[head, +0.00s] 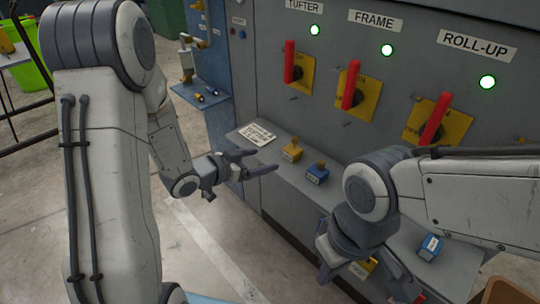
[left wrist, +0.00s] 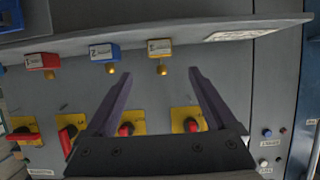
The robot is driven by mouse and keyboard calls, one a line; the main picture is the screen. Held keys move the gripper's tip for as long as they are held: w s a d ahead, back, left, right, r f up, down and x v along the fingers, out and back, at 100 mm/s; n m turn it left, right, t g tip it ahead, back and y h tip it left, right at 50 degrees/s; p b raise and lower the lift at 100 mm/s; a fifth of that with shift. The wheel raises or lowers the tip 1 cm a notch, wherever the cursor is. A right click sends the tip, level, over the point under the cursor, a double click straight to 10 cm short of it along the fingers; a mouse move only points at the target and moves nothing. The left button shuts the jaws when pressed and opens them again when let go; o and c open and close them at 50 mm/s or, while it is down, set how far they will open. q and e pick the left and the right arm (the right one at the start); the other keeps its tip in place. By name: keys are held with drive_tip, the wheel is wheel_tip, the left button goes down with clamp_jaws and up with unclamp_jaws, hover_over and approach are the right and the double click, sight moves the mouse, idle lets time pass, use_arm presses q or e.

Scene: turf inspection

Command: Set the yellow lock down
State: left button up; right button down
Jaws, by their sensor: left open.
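The yellow lock (head: 291,152) stands on the grey ledge (head: 262,158) below the switch panel, right of a white card. In the left wrist view the yellow lock (left wrist: 160,48) shows its white label, just beyond the fingertips. My left gripper (head: 262,161) is open and empty, a little left of the lock and apart from it. Its two fingers also show spread in the left wrist view (left wrist: 160,78). My right gripper (head: 368,285) is low at the front; a yellow thing (head: 362,267) shows between its fingers, and whether it is gripped cannot be told.
A blue lock (head: 317,174) stands right of the yellow one; another blue lock (head: 430,247) is further right. A red lock (left wrist: 42,61) shows in the left wrist view. Red-handled switches (head: 350,90) line the panel under green lamps. A small blue shelf (head: 200,98) is at left.

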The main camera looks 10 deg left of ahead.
use_arm(q)
drive_tip(key=s+d+r+g+y, duration=0.1)
drive_tip(key=s+d+g+y, duration=0.1)
drive_tip(key=s, duration=0.7)
drive_tip(key=s+d+r+g+y, duration=0.1)
drive_tip(key=s+g, duration=0.4)
drive_tip(key=s, duration=0.5)
drive_tip(key=s+d+r+g+y, duration=0.2)
drive_tip(key=s+d+g+y, duration=0.2)
drive_tip(key=s, duration=0.5)
drive_tip(key=shift+s+d, duration=0.4)
drive_tip(key=shift+d, duration=0.2)
drive_tip(key=shift+r, duration=0.15)
wheel_tip(320, 180, up, 21)
drive_tip(key=p, duration=2.1)
